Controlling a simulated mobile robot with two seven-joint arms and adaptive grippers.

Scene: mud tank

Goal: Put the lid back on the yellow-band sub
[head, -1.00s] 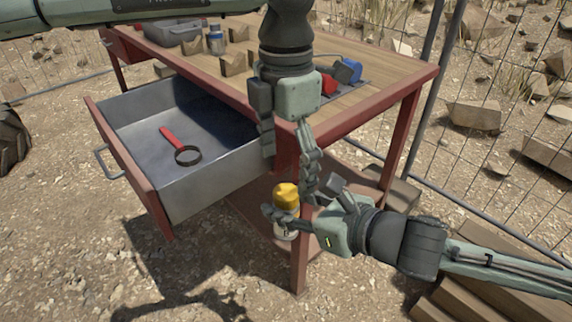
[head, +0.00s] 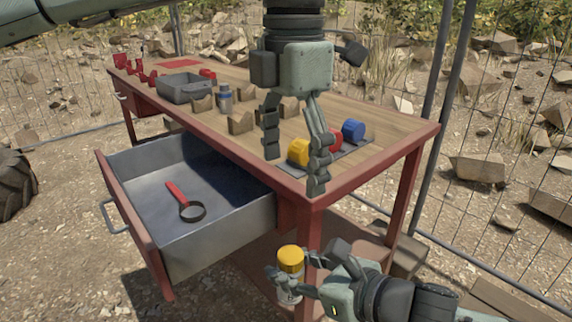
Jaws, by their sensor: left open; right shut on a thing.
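My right gripper (head: 287,284) is shut on a small upright container (head: 289,296), the sub, with a pale lower body. A yellow faceted piece (head: 291,258) sits on top of it; I cannot tell whether it is a seated lid or part of the sub. The gripper's fingers hide some of the body. The sub is low, in front of the table's near corner leg. My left gripper (head: 293,172) is open and points down above the sub, near the table's front edge. A second yellow piece (head: 298,152) shows between its fingers, on a dark mat.
Red (head: 336,139) and blue (head: 353,131) pieces share the mat (head: 350,150). A blue-banded container (head: 224,97), wooden blocks (head: 241,122) and a grey bin (head: 184,88) stand on the table. The open drawer (head: 150,235) holds a red-handled magnifier (head: 185,201). A wire fence runs behind.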

